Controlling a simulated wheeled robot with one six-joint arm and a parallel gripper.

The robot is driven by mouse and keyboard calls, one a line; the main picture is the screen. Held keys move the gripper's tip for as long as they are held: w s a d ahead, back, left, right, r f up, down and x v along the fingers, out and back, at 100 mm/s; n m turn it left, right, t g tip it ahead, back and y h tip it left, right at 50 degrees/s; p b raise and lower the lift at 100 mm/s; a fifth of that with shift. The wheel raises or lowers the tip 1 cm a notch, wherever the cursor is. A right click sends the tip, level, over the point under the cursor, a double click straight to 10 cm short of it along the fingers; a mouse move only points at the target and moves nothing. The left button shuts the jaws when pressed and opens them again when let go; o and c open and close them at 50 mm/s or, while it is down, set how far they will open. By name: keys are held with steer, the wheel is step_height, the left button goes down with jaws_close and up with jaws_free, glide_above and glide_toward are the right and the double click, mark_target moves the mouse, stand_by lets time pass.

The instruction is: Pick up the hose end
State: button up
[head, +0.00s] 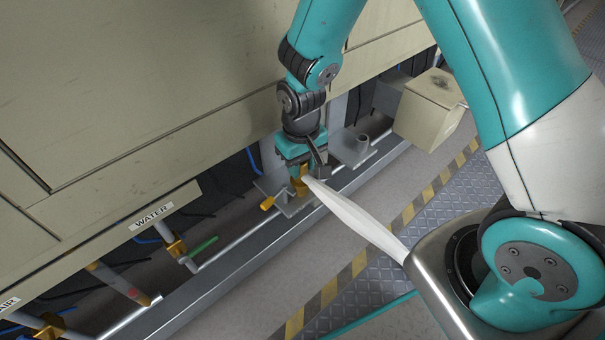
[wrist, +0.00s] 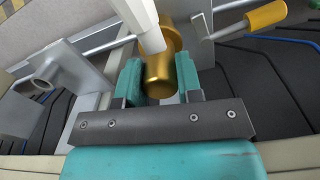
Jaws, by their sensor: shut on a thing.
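The hose end is a brass-gold cylinder (wrist: 159,76) with a white hose (wrist: 148,28) joined to it. My gripper (wrist: 160,82) is shut on this hose end, with one teal finger on each side. In the head view the gripper (head: 299,174) points down at the low grey ledge. The gold hose end (head: 300,187) shows just below its fingers, and the white hose (head: 355,220) runs from there down to the right. The hose end is at a grey bracket (head: 288,207); I cannot tell whether it touches it.
A yellow-handled lever (head: 268,203) is close on the left. A second grey bracket with a round socket (head: 352,148) stands to the right. The beige furnace wall (head: 150,90) rises behind. A WATER label (head: 151,216), pipes and a green handle (head: 204,246) are farther left. The striped floor is clear.

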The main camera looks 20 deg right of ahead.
steer(key=shift+r, duration=0.15)
step_height(320, 180, up, 20)
steer(key=p, duration=0.6)
step_height(320, 180, up, 5)
steer(key=p, duration=0.5)
stand_by(0.3)
steer(key=s+d+p, duration=0.1)
steer(key=s+d, duration=0.2)
steer(key=s, duration=0.6)
steer(key=shift+s, duration=0.25)
steer(key=shift+w+d+f, duration=0.1)
steer(key=shift+f, duration=0.1)
